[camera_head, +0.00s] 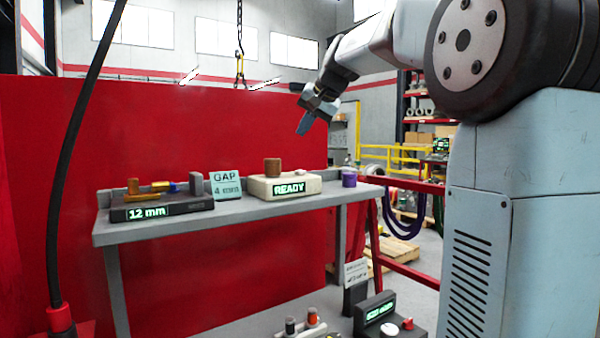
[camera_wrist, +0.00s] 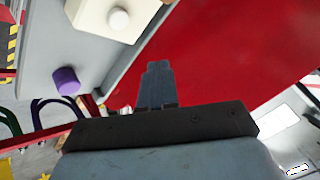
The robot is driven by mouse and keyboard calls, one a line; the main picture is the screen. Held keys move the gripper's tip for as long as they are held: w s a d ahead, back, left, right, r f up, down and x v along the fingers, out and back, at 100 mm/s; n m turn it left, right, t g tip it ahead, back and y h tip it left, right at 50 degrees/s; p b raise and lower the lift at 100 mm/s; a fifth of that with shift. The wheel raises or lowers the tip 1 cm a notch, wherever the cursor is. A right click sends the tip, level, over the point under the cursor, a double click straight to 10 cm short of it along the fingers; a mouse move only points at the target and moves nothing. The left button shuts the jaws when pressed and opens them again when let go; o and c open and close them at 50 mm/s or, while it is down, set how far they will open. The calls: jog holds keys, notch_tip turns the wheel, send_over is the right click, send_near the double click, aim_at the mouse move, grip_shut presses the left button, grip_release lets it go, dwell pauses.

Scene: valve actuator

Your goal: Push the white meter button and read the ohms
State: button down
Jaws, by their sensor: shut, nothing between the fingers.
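The cream meter box (camera_head: 262,189) sits on the grey shelf, and its green display reads READY. A brown cylinder (camera_head: 272,167) stands on its top. In the wrist view the white button (camera_wrist: 119,18) shows as a round knob on the corner of the cream meter (camera_wrist: 92,14), near the top edge. My gripper (camera_head: 304,126) is shut and empty, pointing down in the air above the right part of the meter and clear of it. In the wrist view the closed fingers (camera_wrist: 157,72) lie right of and below the button, with red panel behind them.
A purple cylinder (camera_head: 349,179) stands on the shelf right of the meter. A blue GAP sign (camera_head: 226,185) and a dark gauge reading 12 mm (camera_head: 160,207) stand to the left. A red panel (camera_head: 150,130) rises behind the grey shelf (camera_head: 210,221). A black cable hangs at left.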

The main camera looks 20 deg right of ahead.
aim_at(300, 172)
jog(key=shift+w+r, duration=0.5)
jog(key=shift+w, duration=0.35)
jog(key=shift+f, duration=0.1)
jog(key=shift+f, duration=4.35)
jog(key=shift+f, duration=0.35)
jog(key=shift+f, duration=0.45)
jog(key=shift+r, duration=0.9)
